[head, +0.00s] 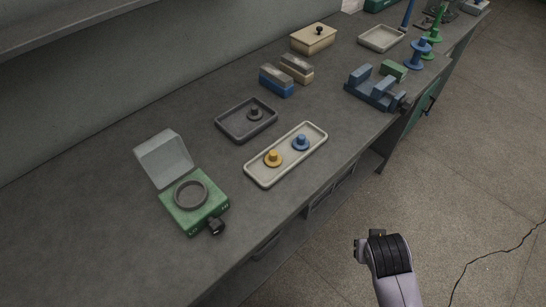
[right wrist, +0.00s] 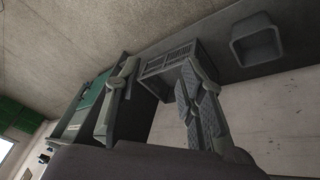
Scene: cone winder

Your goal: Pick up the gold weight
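The gold weight (head: 273,158) is a small knobbed disc standing upright in the near-left half of a long cream tray (head: 258,179) on the bench. A similar blue weight (head: 301,142) stands in the same tray, farther right. My right arm shows at the lower right of the head view, off the bench's front edge and well away from the gold weight. In the right wrist view my right gripper (right wrist: 160,78) has its fingers apart with nothing between them. The gold weight is not seen there. My left gripper is in neither view.
A green device (head: 194,212) with a raised clear lid stands left of the cream tray. A dark tray (head: 232,128) with a dark weight (head: 255,114) lies behind it. A blue vise-like fixture (head: 373,94) stands farther right. Bare bench lies in front of the cream tray.

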